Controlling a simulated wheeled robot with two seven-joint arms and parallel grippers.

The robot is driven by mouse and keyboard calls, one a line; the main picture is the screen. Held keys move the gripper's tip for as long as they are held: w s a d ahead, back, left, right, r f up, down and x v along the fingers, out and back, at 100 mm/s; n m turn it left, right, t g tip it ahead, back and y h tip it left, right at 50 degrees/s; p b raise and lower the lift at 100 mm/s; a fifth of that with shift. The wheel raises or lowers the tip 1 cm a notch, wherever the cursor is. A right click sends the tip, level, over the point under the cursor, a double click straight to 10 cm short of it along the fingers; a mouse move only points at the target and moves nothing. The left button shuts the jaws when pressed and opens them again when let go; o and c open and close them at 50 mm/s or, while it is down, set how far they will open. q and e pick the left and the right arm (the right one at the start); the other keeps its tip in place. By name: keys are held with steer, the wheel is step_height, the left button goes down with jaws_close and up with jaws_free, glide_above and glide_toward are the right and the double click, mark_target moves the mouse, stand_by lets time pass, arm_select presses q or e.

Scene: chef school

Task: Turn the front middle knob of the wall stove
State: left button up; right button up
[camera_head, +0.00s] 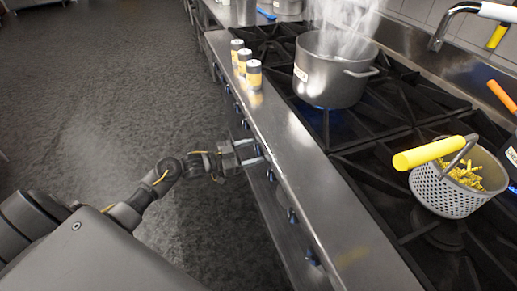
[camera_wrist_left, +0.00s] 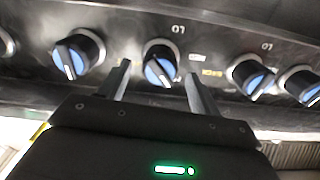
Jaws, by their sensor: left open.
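The wall stove (camera_head: 330,215) runs along the right side of the head view, with a row of dark knobs on its front face. My left gripper (camera_head: 257,154) is at that front face, near the middle of the row. In the left wrist view the gripper (camera_wrist_left: 158,78) is open, with one finger on each side of a black knob with a blue face (camera_wrist_left: 160,66). I cannot tell whether the fingers touch it. More knobs show to the left (camera_wrist_left: 76,56) and right (camera_wrist_left: 250,76). In the head view the gripper hides the knob between its fingers. My right gripper is not in view.
A steaming pot (camera_head: 330,82) stands on a burner with a blue flame. A strainer basket (camera_head: 445,192) with a yellow handle holds yellow pasta. Several shakers (camera_head: 254,74) stand on the stove's front ledge. The floor (camera_head: 110,90) to the left is clear.

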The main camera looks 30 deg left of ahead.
arm_select(q)
steer(key=shift+x, duration=1.4)
steer(key=shift+c, duration=0.2)
steer(key=c, duration=0.9)
